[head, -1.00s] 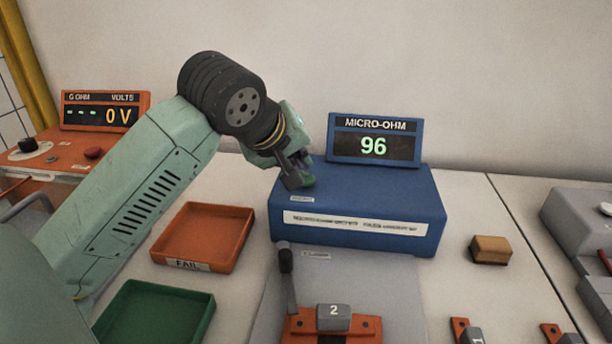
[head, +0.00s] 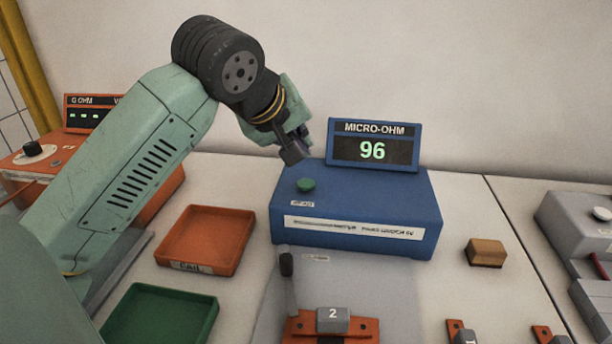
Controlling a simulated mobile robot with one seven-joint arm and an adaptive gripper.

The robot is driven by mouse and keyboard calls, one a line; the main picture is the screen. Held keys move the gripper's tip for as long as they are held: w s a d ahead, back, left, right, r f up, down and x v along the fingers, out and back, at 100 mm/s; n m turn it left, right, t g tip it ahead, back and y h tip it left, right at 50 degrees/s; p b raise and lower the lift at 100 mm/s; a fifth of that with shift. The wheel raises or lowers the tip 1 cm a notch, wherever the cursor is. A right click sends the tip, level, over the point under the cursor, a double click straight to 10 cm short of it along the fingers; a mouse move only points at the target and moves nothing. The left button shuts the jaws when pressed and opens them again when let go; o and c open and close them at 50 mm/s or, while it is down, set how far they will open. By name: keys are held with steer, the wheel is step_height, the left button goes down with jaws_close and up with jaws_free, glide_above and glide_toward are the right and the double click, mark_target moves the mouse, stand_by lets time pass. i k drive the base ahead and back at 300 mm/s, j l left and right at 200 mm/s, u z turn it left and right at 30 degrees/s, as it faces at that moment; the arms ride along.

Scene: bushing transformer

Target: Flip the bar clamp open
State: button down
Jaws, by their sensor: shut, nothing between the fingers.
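The bar clamp shows at the bottom centre as a lever with a black grip (head: 286,264) standing upright at the left end of an orange base (head: 300,326). A grey block marked 2 (head: 333,320) sits on that base. The lower part of the clamp is cut off by the picture edge. My gripper (head: 292,152) is shut and empty. It hangs above the back left of the blue micro-ohm box, behind the clamp and apart from it.
The blue box (head: 410,205) has a green button (head: 306,184) and a display (head: 373,147) reading 96. An orange tray (head: 205,238) and a green tray (head: 165,312) lie left of the clamp. A tan block (head: 486,252) lies right. The table between box and tan block is clear.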

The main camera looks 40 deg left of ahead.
mark_target(286, 259)
steer(key=k+l, duration=0.15)
steer(key=k, duration=0.35)
steer(key=k+l, duration=0.2)
steer(key=k, duration=0.25)
